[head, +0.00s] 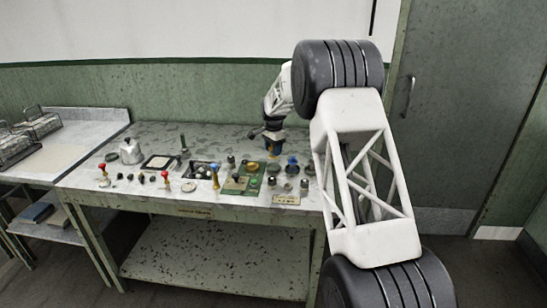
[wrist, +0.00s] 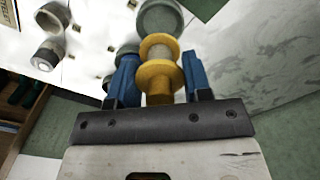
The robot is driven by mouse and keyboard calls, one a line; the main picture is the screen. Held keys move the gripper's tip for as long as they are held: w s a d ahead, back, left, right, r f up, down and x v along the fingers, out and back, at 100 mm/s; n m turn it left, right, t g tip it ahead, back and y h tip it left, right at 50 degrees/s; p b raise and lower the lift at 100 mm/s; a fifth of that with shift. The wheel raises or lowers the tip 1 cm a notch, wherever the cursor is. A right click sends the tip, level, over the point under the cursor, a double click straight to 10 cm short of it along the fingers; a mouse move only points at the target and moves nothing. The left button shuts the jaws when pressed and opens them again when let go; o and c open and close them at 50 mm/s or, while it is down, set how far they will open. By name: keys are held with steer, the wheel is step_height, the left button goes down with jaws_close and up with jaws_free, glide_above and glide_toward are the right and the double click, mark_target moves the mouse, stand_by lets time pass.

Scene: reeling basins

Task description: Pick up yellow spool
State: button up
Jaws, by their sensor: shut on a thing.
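The yellow spool (wrist: 159,47) has yellow flanges and a pale middle. In the wrist view it sits between the two blue fingers of my gripper (wrist: 156,80), which is shut on it. In the head view my gripper (head: 272,146) is over the right back part of the worktable, and a small yellow bit of the spool (head: 273,153) shows under it. The fingers hide parts of the spool's sides. I cannot tell whether the spool still touches the table.
Grey round pieces (wrist: 48,54) lie close by. The table's back right is clear.

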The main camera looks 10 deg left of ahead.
steer(key=shift+r, duration=1.95)
steer(key=a+f, duration=0.3)
steer(key=a, duration=0.6)
steer(key=shift+s+a, duration=0.25)
steer(key=shift+f, duration=0.2)
steer(key=shift+f, duration=1.75)
steer(key=shift+f, duration=1.35)
stand_by(1.6)
